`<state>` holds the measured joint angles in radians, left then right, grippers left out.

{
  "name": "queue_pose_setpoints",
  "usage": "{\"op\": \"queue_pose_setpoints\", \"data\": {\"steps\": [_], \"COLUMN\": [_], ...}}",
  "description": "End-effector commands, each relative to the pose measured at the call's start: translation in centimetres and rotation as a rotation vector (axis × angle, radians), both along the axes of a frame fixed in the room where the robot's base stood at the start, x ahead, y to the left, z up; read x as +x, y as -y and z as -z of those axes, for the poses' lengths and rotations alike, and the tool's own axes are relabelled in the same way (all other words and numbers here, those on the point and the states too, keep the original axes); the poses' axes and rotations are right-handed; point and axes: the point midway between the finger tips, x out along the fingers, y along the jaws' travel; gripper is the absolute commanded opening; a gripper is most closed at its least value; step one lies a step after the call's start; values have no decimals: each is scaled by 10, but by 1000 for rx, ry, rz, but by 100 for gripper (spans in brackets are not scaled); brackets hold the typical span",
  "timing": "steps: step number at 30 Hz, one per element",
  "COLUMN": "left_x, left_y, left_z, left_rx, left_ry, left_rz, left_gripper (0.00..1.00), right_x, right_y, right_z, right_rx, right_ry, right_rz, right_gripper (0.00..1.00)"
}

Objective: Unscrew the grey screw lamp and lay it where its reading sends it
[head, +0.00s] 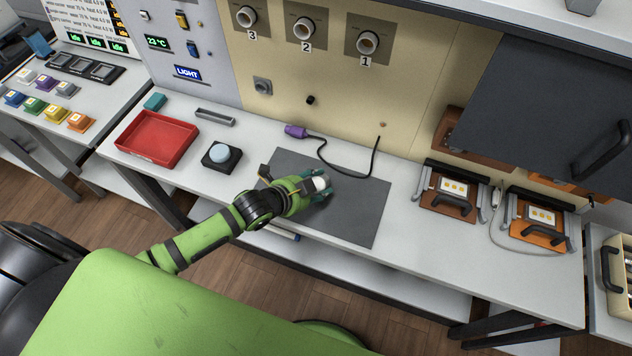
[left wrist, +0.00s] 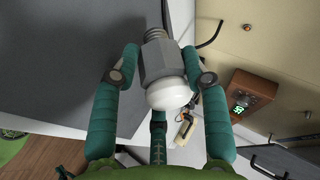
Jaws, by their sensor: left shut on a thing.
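The grey screw lamp shows in the left wrist view (left wrist: 158,68), with a grey body, a white dome and a threaded metal end. My left gripper (left wrist: 160,78) is shut on its body, with teal fingers on both sides. In the head view my left gripper (head: 318,188) holds the lamp above the dark mat (head: 360,215); the white dome (head: 321,183) shows between the fingers. Three round sockets, socket 3 (head: 246,16), socket 2 (head: 304,29) and socket 1 (head: 367,42), are on the beige panel. My right gripper is not in view.
A red tray (head: 158,138) and a black box with a pale blue button (head: 221,156) stand left of the mat. A purple connector (head: 296,131) with a black cable lies behind it. Two hinged fixtures (head: 452,190) (head: 540,216) stand right. The mat's right part is clear.

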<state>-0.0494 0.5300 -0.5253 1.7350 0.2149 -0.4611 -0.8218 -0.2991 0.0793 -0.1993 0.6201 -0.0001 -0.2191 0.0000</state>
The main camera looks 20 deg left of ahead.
Motion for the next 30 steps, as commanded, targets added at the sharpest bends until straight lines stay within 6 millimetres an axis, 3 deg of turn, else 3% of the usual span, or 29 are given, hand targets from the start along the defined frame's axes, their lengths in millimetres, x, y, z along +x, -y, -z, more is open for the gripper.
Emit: {"op": "queue_pose_setpoints", "data": {"steps": [2, 3, 5, 19, 30], "left_x": [0, 0, 0, -7, -62], "left_y": [0, 0, 0, -3, -27], "left_z": [-1, -1, -1, -4, -45], "left_rx": [-1, -1, -1, 1, 3], "left_ry": [1, 1, 1, -1, -1], "left_rz": [0, 0, 0, 0, 3], "left_gripper": [0, 49, 73, 73, 73], "right_x": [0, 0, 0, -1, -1], "right_y": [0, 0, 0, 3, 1], "right_z": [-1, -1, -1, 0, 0], "right_rx": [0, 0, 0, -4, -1], "right_ry": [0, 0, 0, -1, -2], "right_rz": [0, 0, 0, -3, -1], "right_gripper": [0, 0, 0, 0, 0]}}
